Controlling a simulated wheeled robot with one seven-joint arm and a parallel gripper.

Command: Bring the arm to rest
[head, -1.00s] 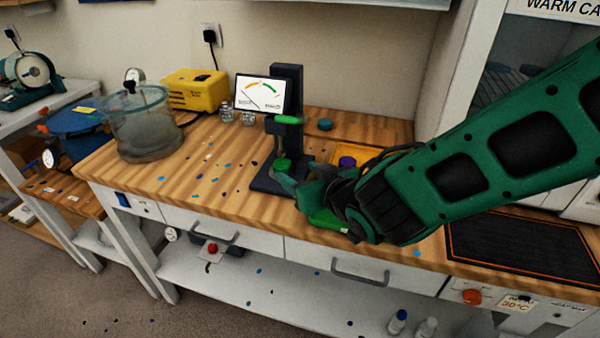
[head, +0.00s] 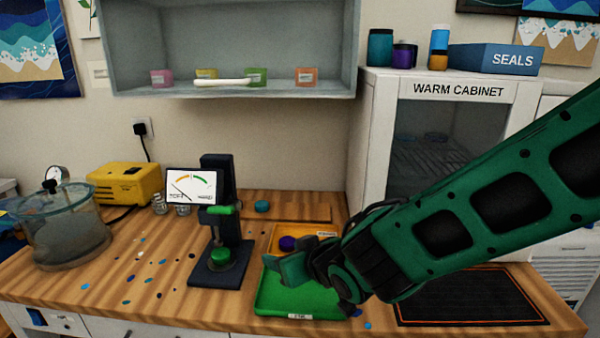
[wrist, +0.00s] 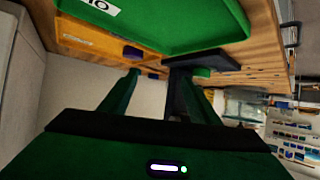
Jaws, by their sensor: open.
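My green arm reaches in from the right in the head view. My gripper (head: 290,264) is above the green tray (head: 285,302) on the wooden bench, near its back left part. In the wrist view my gripper's two fingers (wrist: 160,95) stand apart with nothing between them. The green tray also fills the top of the wrist view (wrist: 170,22). Whether the fingers touch anything is not clear from the head view.
A dark press stand (head: 232,262) with a green disc on its base stands left of my gripper. An orange tray (head: 318,238) with a purple piece (head: 288,243) lies behind. A dark mat (head: 470,298) lies right; the warm cabinet (head: 455,92) stands behind. A glass chamber (head: 62,235) is far left.

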